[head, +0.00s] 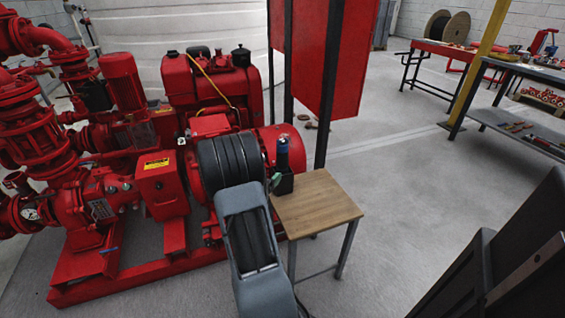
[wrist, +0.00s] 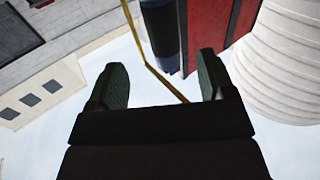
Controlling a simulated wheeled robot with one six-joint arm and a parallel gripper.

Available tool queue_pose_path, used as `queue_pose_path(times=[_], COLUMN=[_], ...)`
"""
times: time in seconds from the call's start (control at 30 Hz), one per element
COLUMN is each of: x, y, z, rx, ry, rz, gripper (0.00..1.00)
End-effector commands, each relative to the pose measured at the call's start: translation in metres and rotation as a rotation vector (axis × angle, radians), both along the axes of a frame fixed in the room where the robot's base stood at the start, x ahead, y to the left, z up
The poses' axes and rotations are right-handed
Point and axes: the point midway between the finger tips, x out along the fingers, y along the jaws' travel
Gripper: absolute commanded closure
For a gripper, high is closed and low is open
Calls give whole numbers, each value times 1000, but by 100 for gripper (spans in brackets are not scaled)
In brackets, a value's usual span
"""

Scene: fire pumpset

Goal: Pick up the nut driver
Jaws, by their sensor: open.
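The nut driver (head: 282,153) has a dark blue and black handle and stands upright in a small black holder (head: 286,184) on a little wooden table. Its lower part is hidden inside the holder. My gripper (head: 275,181) is just left of the holder, partly hidden behind my own arm; one greenish fingertip shows. In the wrist view my gripper (wrist: 163,75) is open and empty, with its two fingers apart. A dark blue and black cylinder, which looks like the nut driver's handle (wrist: 161,35), shows beyond and between the fingertips. I cannot tell whether anything touches.
The wooden table (head: 322,204) has a bare top to the right of the holder. The red pumpset (head: 160,185) stands close on the left. A red panel on dark posts (head: 345,60) rises behind the table. Workbenches (head: 520,70) stand at the far right, with open floor between.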

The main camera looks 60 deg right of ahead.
Motion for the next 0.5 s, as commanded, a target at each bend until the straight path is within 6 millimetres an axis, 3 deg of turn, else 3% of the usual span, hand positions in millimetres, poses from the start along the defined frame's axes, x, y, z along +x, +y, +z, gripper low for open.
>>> queue_pose_path(times=[0.2,0.5], x=[0,0], y=[-35,-53], z=[-2,-1], rx=[0,2], ry=[-2,-2], rz=[0,3], gripper=[25,25])
